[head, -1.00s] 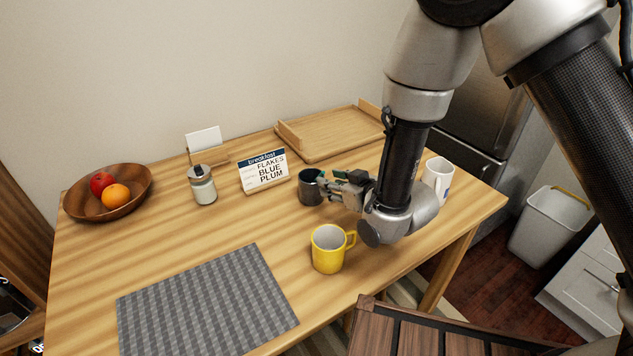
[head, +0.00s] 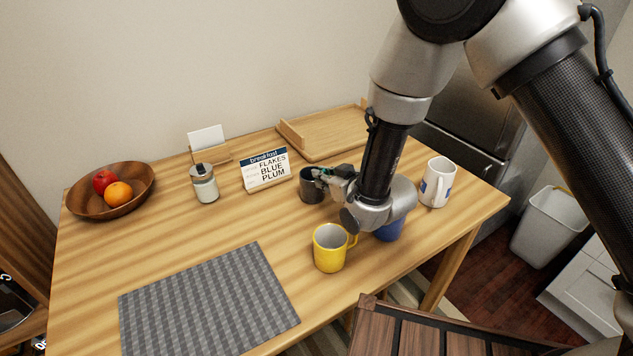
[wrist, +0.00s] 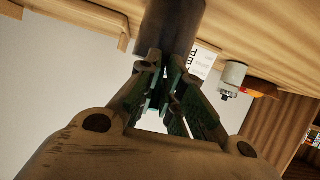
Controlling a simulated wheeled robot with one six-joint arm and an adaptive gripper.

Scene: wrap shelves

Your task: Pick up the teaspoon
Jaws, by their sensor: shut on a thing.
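The dark grey cup (head: 311,186) stands on the table, right of the menu sign. It also shows at the top of the wrist view (wrist: 172,22). My gripper (head: 324,176) is at the cup's right side, near its rim. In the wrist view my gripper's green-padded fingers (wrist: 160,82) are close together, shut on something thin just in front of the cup. The teaspoon is not clearly visible; the fingers and cup hide most of what is held.
A yellow mug (head: 329,248) stands in front of my gripper, a blue mug (head: 389,230) beneath my wrist and a white mug (head: 436,183) to the right. The sign (head: 266,171), lidded jar (head: 204,184) and fruit bowl (head: 134,199) are left. The grey placemat (head: 208,305) is empty.

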